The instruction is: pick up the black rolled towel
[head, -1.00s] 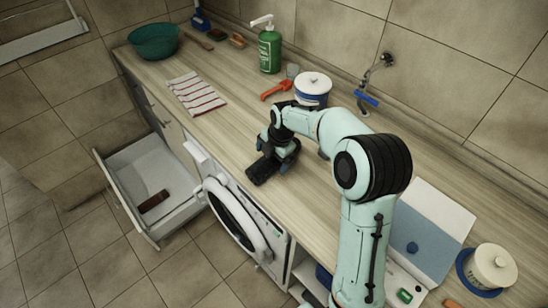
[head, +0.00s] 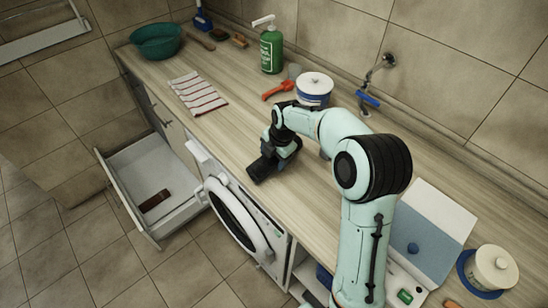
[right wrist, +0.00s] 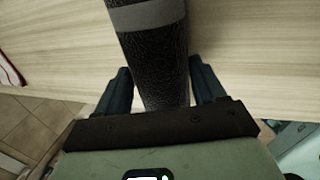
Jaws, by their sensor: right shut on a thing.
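The black rolled towel (head: 260,171) is at the front part of the wooden counter, under my right gripper. In the right wrist view the black rolled towel (right wrist: 155,60) runs between the two fingers and has a grey band near the top of the picture. My right gripper (head: 272,158) is shut on it; in the right wrist view the fingers (right wrist: 160,90) lie on either side of the roll. I cannot tell whether the towel is clear of the counter. My left gripper is not in view.
The counter (head: 225,131) is clear around the towel. A striped cloth (head: 197,94), a red-orange tool (head: 277,90), a blue-white tub (head: 314,90) and a green pump bottle (head: 270,48) stand farther back. An open drawer (head: 150,175) and a washing machine (head: 236,215) are below.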

